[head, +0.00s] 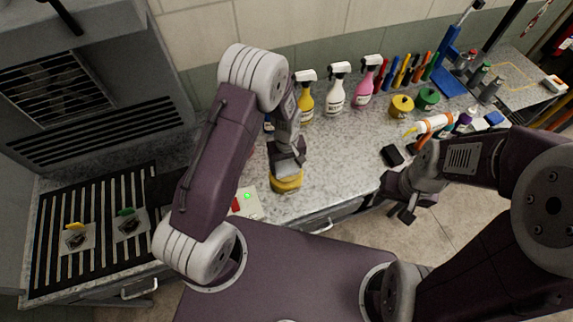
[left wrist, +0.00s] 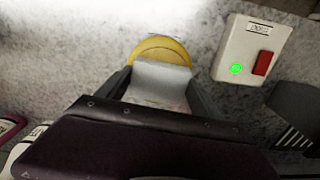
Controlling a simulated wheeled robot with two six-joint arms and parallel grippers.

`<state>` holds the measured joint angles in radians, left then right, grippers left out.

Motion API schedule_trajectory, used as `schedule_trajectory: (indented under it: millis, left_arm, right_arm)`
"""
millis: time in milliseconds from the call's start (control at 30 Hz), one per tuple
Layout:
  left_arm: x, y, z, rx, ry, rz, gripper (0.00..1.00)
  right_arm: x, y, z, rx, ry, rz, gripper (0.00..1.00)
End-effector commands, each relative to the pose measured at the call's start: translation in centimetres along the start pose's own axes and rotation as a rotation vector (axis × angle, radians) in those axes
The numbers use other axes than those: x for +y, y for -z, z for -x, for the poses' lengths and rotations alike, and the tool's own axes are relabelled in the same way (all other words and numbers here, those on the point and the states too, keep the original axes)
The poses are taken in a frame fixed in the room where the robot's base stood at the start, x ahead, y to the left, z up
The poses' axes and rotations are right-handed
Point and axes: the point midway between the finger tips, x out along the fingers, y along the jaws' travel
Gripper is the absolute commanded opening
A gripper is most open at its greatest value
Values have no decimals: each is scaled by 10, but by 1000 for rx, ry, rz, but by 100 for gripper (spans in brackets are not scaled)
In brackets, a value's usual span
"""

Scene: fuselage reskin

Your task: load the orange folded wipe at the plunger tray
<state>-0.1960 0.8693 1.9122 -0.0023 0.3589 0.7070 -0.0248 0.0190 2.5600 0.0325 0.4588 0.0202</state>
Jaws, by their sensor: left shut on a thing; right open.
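My left gripper (head: 287,162) is low over the front of the counter, pointing down. In the left wrist view its dark fingers (left wrist: 160,88) are shut on a pale grey flat thing (left wrist: 160,76), which may be the folded wipe; it does not look orange here. A round yellow tray-like thing (head: 287,183) stands right below the left gripper, and its rim shows past the pale thing in the left wrist view (left wrist: 160,48). I cannot tell whether the two touch. My right gripper (head: 405,205) is open and empty by the counter's front edge.
A switch box (left wrist: 252,52) with a green light and red switch stands beside the yellow tray. Spray bottles (head: 336,92), a yellow roll (head: 401,106) and a green roll (head: 428,98) stand farther back. A black block (head: 392,155) lies right. A slatted rack (head: 95,240) is at left.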

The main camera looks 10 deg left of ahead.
Motion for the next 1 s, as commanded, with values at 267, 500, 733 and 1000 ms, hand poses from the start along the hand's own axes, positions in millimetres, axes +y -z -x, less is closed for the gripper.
schedule_trajectory:
  millis: [267, 500, 733, 1000]
  left_arm:
    - [0, 0, 0, -1, 1, 0, 43]
    - [0, 0, 8, 0, 0, 0, 43]
    - [0, 0, 32, 0, 0, 0, 43]
    - [0, 0, 59, 0, 0, 0, 43]
  right_arm:
    - [0, 0, 0, 0, 0, 0, 44]
    - [0, 1, 7, 0, 0, 0, 44]
    - [0, 3, 27, 0, 0, 0, 44]
    - [-1, 5, 48, 0, 0, 0, 44]
